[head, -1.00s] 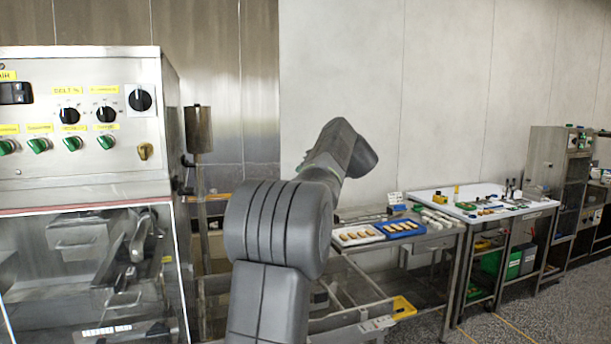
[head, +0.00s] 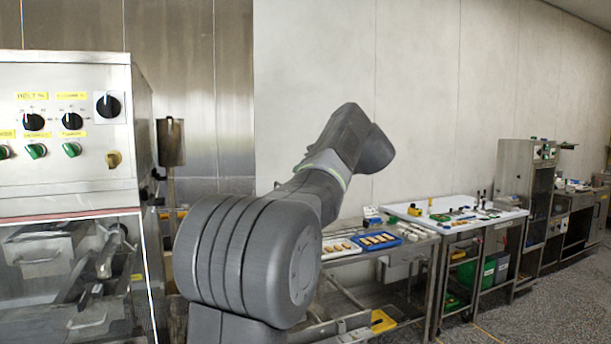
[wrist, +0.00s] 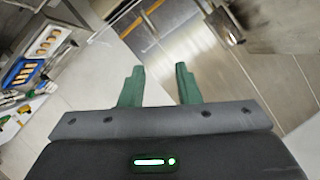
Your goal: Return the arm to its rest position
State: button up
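My arm (head: 325,185) rises from the bottom of the head view and bends up to the right, its upper end in front of the pale wall. The fingers are hidden in the head view. In the wrist view my gripper (wrist: 158,85) shows two green fingers standing well apart with nothing between them.
A steel machine with knobs (head: 68,180) stands at the left. At the right, a blue tray (head: 377,241) with several bars sits on a steel bench, beside a white-topped table (head: 420,216). A tall cabinet (head: 519,190) is farther right. Open floor (head: 560,300) lies at lower right.

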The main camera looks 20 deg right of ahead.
jog(key=p+x, duration=0.3)
jog(key=x, duration=1)
jog(key=shift+w+f, duration=0.1)
jog(key=shift+w, duration=0.1)
jog(key=shift+w+a+f, duration=0.1)
jog(key=shift+w+f, duration=0.05)
jog(key=shift+w, duration=0.15)
jog(key=shift+f, duration=0.3)
jog(key=shift+s, duration=0.1)
